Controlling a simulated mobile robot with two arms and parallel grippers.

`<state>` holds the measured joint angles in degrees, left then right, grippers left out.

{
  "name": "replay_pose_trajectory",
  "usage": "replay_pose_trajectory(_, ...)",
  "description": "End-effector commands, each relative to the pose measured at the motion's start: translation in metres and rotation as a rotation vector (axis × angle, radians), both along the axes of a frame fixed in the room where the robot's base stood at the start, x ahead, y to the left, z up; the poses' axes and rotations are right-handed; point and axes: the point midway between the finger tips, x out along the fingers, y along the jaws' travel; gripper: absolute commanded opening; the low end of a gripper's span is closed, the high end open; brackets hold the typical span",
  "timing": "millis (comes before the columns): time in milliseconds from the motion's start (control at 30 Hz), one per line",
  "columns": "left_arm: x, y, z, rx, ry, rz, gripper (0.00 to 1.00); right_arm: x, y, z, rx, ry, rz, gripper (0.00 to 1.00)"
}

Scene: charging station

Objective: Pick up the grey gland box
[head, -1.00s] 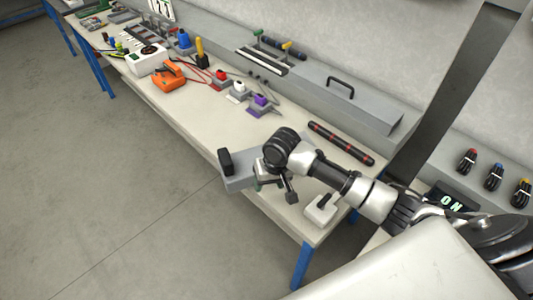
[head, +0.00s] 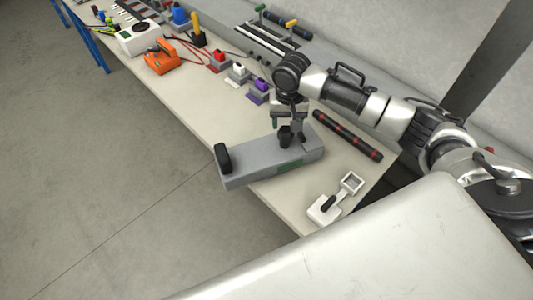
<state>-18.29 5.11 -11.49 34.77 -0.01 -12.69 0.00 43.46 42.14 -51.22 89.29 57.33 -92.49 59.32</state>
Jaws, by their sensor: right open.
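The grey gland box (head: 255,166) is a long grey block with a green patch on its side. It lies at the front edge of the bench, its left end reaching to or past the edge. One black gland (head: 223,157) stands at its left end, and another black piece (head: 285,137) stands near its middle, by my fingers. My right gripper (head: 287,129) is open, pointing down over the back of the box near this piece. I cannot tell whether the fingers touch it. My left gripper is not in view.
A black and red rod (head: 347,134) lies right of the box. A white piece with a dark handle (head: 325,208) lies near the front corner. Purple (head: 259,90), white and red pieces and an orange device (head: 162,58) stand farther left. Bench (head: 215,115) is bare left of the box.

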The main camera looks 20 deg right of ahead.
Motion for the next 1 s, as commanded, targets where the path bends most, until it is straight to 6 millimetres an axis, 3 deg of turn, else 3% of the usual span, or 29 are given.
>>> replay_pose_trajectory(300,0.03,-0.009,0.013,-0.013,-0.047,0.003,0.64,-0.002,0.004,-0.043,-0.001,0.004,0.001,0.57)
replay_pose_trajectory(633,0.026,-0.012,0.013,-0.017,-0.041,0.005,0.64,-0.002,0.003,-0.05,0.0,0.001,0.001,0.56)
replay_pose_trajectory(1000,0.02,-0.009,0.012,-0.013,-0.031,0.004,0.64,-0.002,0.003,-0.05,0.0,0.001,0.001,0.0)
